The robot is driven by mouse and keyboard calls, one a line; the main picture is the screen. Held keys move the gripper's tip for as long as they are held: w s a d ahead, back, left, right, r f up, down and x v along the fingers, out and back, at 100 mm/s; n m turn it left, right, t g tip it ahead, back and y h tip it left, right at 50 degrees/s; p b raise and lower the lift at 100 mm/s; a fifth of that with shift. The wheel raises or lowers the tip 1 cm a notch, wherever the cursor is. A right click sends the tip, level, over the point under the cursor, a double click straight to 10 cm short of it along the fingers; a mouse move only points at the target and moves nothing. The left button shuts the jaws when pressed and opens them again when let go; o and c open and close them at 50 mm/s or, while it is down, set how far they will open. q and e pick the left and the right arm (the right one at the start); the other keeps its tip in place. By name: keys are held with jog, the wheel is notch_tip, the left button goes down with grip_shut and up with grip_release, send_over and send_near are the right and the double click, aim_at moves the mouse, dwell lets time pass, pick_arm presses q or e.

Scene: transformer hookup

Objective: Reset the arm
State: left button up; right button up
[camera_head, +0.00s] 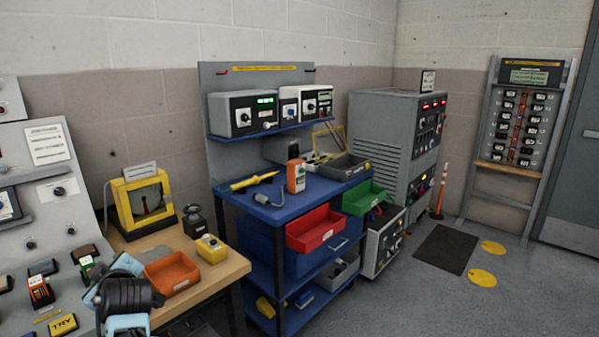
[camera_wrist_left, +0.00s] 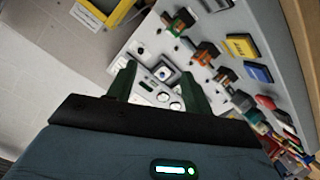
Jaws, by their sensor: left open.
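My left arm (camera_head: 125,295) comes in at the lower left of the head view, in front of the sloped grey panel (camera_head: 48,150) and the wooden bench. Its light blue and black parts hide some of the panel's lower right. In the left wrist view my left gripper (camera_wrist_left: 160,84) has its two dark green fingers apart. Nothing is held between them. The grey panel (camera_wrist_left: 225,45) lies beyond the fingers, with a white plate with round knobs (camera_wrist_left: 160,82) seen in the gap. I cannot tell how far off it is. My right gripper is not in view.
On the wooden bench stand an orange tray (camera_head: 172,272), a yellow box (camera_head: 211,249) and a yellow-framed meter (camera_head: 142,203). A blue cart (camera_head: 270,207) with a red bin (camera_head: 314,229) stands beside it. Floor is open around the dark mat (camera_head: 446,249).

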pick_arm(q)
jog(key=s+d+f+m+t+h+p, duration=0.1)
jog(key=s+d+f+m+h, duration=0.2)
jog(key=s+d+f+m, duration=0.45)
jog(key=s+d+f+m+h+p, duration=0.1)
jog(key=s+d+f+m+h, duration=0.2)
jog(key=s+f, duration=0.8)
jog(key=s+d+f+m+h, duration=0.2)
jog(key=s+d+f, duration=0.1)
jog(key=s, duration=0.5)
jog(key=s+d+f+m+g+h+p, duration=0.1)
jog(key=s+d+f, duration=0.3)
jog(key=s, duration=0.5)
jog(key=s+d+f+m+g+h, duration=0.1)
jog(key=s+d+f+m+h, duration=0.2)
jog(key=s, duration=0.5)
jog(key=shift+s+d+f+m+p, duration=0.25)
jog(key=shift+d+f+m+p, duration=0.2)
jog(key=shift+d+f, duration=0.4)
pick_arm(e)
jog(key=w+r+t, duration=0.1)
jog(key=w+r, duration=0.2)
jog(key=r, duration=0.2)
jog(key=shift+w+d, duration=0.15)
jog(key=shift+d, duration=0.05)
pick_arm(q)
jog(key=shift+a+f, duration=0.1)
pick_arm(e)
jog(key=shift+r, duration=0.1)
